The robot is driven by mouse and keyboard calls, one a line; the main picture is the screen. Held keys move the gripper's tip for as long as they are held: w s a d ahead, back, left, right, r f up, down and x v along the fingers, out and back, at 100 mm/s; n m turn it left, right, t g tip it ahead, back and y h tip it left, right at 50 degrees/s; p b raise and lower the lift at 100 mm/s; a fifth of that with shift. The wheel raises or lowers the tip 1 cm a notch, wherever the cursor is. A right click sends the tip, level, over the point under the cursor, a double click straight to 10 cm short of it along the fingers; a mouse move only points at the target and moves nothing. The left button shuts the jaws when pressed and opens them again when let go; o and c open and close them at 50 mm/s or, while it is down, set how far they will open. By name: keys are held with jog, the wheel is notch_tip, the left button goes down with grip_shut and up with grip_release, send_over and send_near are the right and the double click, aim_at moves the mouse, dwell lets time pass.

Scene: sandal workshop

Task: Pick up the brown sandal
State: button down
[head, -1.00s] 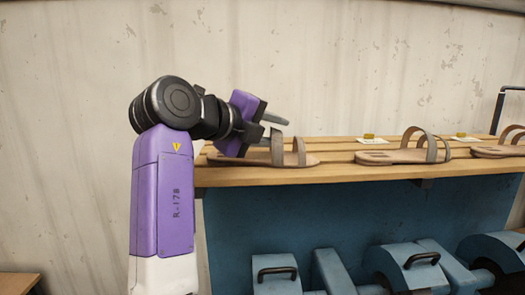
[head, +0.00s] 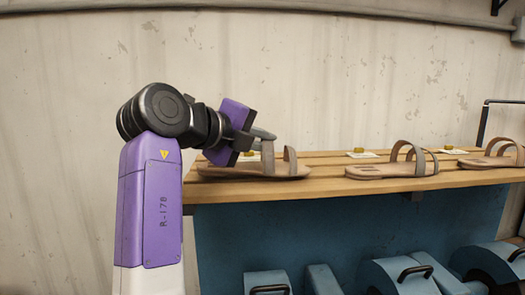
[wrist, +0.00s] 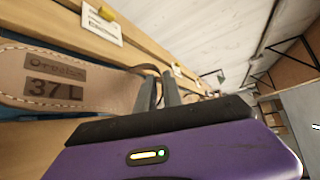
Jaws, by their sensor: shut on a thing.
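The brown sandal (head: 290,170) is at the left end of the slatted wooden shelf, a tan sole with two upright greyish-brown straps. In the wrist view its insole (wrist: 105,92) fills the left side and bears a dark stamp reading "37 L". My gripper (head: 265,141) is shut on one of the sandal's straps, with its grey fingers (wrist: 161,96) closed around the band. The sandal looks level and at the shelf's surface; I cannot tell whether it touches the slats.
Similar sandals stand farther right on the shelf (head: 335,188): a middle one (head: 375,172) and a right one (head: 485,162). Small white cards with yellow pieces lie behind them, such as one card (head: 365,156). Blue machines (head: 395,275) stand below. A pale wall is behind.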

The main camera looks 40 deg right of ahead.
notch_tip(320, 180, up, 19)
jog(key=b, duration=0.2)
dwell(0.3)
jog(key=shift+f, duration=0.1)
jog(key=c, duration=2)
grip_release()
jog(key=shift+c, duration=0.2)
grip_shut()
